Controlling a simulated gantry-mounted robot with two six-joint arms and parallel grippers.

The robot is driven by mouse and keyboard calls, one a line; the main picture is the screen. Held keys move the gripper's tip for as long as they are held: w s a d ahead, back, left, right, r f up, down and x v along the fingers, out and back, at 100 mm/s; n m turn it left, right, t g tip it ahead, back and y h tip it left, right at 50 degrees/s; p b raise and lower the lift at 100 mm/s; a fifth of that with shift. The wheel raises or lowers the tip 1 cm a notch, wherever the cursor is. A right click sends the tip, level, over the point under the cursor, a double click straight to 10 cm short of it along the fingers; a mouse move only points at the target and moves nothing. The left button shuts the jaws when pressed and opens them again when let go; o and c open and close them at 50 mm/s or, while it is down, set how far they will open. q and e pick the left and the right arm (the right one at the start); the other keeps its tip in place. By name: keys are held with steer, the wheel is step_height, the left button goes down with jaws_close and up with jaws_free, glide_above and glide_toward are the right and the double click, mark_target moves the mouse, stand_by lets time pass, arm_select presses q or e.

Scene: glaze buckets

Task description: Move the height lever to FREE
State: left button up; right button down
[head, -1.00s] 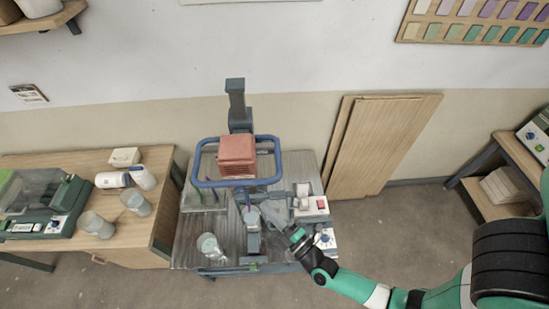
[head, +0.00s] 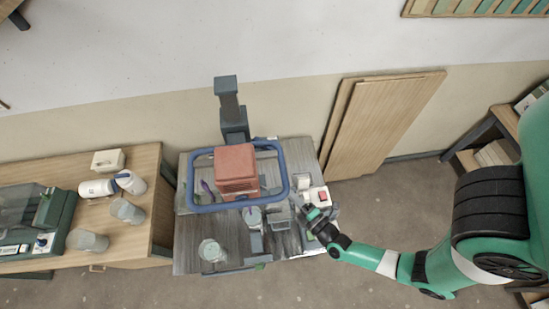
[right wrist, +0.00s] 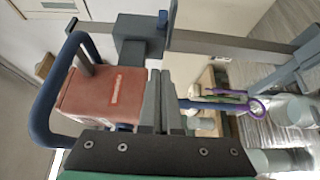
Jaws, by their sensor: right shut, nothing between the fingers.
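A mixing machine with a terracotta motor box (head: 236,167) and a blue ring handle or guard (head: 283,180) stands on a grey worktable (head: 190,238). The box hangs on a dark grey upright column (head: 230,108). My right gripper (head: 292,203) is shut and empty at the right of the machine, by the ring's lower right. In the right wrist view my closed fingers (right wrist: 162,100) point toward the motor box (right wrist: 100,95) and the column's block (right wrist: 135,42), apart from both as far as I can tell. I cannot make out the height lever or a FREE marking. My left gripper is not in view.
A control box with a red switch (head: 321,196) is beside my gripper. Clear cups (head: 212,251) stand on the worktable. A wooden bench (head: 130,250) with jars and a green device is at left. Wooden boards (head: 400,115) lean on the wall.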

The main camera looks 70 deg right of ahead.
steer(key=w+d+b, duration=0.7)
steer(key=d+b, duration=0.1)
steer(key=b, duration=0.7)
steer(key=shift+w+d, duration=0.3)
steer(key=shift+d, duration=0.1)
